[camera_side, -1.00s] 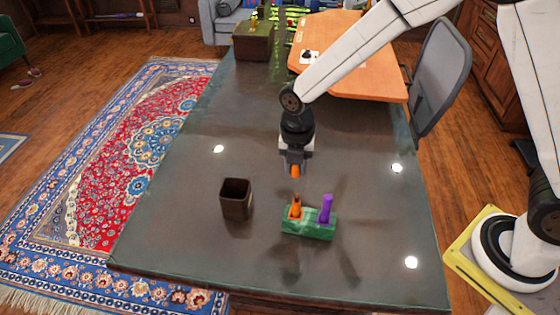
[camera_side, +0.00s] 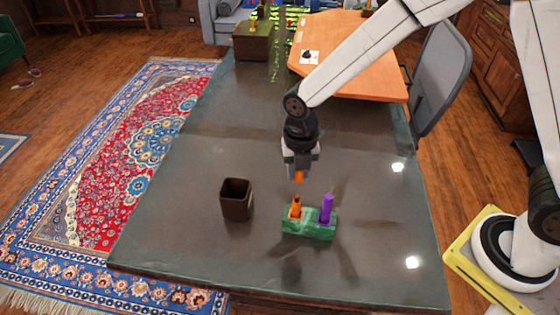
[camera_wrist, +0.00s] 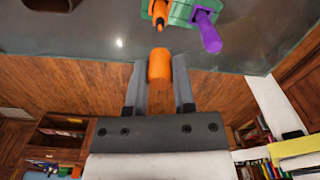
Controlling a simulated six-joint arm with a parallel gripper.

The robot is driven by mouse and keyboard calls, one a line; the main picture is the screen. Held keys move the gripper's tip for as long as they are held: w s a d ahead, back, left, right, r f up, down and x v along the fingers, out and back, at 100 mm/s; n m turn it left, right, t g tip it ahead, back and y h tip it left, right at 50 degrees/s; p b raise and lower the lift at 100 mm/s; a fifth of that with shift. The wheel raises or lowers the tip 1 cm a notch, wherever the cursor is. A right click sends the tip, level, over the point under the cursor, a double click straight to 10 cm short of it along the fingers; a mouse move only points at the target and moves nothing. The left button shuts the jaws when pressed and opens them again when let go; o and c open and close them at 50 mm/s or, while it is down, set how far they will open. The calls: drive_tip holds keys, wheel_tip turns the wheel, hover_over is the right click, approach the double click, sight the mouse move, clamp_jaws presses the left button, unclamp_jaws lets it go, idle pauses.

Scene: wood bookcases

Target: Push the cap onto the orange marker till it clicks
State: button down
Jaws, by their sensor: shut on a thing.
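My gripper (camera_side: 299,172) is shut on the orange cap (camera_side: 299,178). The cap also shows between the fingers in the wrist view (camera_wrist: 160,66). The orange marker (camera_side: 295,206) stands upright, tip up, in the left hole of a green marbled block (camera_side: 310,229). A purple marker (camera_side: 326,207) stands in the block's right hole.
A dark brown square cup (camera_side: 237,199) stands on the table left of the block. The dark glossy table (camera_side: 190,240) is clear around them. An orange-brown board (camera_side: 350,80) and a brown planter (camera_side: 253,43) are at the far end.

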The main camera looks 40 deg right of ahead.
drive_tip(key=shift+f, duration=2.2)
drive_tip(key=shift+f, duration=1.55)
idle(0.9)
unclamp_jaws()
idle(0.4)
drive_tip(key=shift+r, duration=0.1)
drive_tip(key=shift+r, duration=3.4)
